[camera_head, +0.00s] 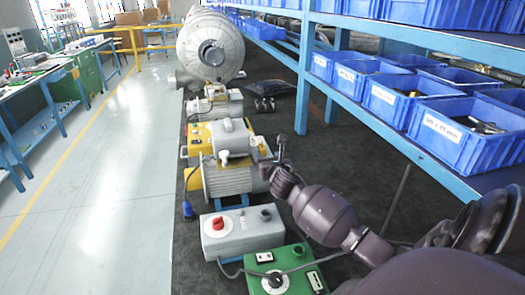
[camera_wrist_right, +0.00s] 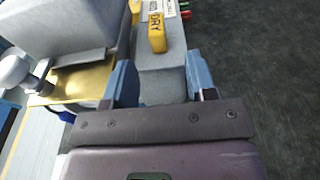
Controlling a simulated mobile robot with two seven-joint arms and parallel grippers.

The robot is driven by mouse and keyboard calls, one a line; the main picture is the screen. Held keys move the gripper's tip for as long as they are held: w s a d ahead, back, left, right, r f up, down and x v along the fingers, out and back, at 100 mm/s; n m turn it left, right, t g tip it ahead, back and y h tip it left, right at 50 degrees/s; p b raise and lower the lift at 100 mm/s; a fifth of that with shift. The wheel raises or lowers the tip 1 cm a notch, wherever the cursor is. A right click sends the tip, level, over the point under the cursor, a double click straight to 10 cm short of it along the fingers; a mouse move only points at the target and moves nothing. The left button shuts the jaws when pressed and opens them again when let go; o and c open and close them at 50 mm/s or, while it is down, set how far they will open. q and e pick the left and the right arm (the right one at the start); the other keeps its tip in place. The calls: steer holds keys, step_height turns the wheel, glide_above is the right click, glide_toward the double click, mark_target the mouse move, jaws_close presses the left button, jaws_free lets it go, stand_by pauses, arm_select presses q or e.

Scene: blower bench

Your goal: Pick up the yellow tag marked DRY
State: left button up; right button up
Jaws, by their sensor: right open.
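The yellow tag marked DRY (camera_wrist_right: 157,36) shows at the top middle of the right wrist view, against a grey block (camera_wrist_right: 160,85). My right gripper (camera_wrist_right: 160,80) is open, with its two blue fingers apart on either side of the lower part of the grey block. The tag is beyond the fingertips and nothing yellow is between them. In the head view my right gripper (camera_head: 279,158) is beside the grey and yellow blower motor (camera_head: 228,178); I cannot make out the tag there. My left gripper is not in view.
A grey box with a red knob (camera_head: 243,232) and a green control box (camera_head: 275,272) stand on the dark bench in front. Blue bins (camera_head: 462,140) fill the shelf at right. A white label (camera_wrist_right: 171,8) and another yellow piece (camera_wrist_right: 135,8) are near the tag.

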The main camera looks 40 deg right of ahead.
mark_target(263, 151)
steer(key=shift+x, duration=1.25)
steer(key=x, duration=0.4)
steer(key=shift+w+a+r+b, duration=0.15)
steer(key=shift+b, duration=0.2)
steer(key=shift+w+d, duration=0.35)
steer(key=shift+w, duration=0.15)
jaws_close()
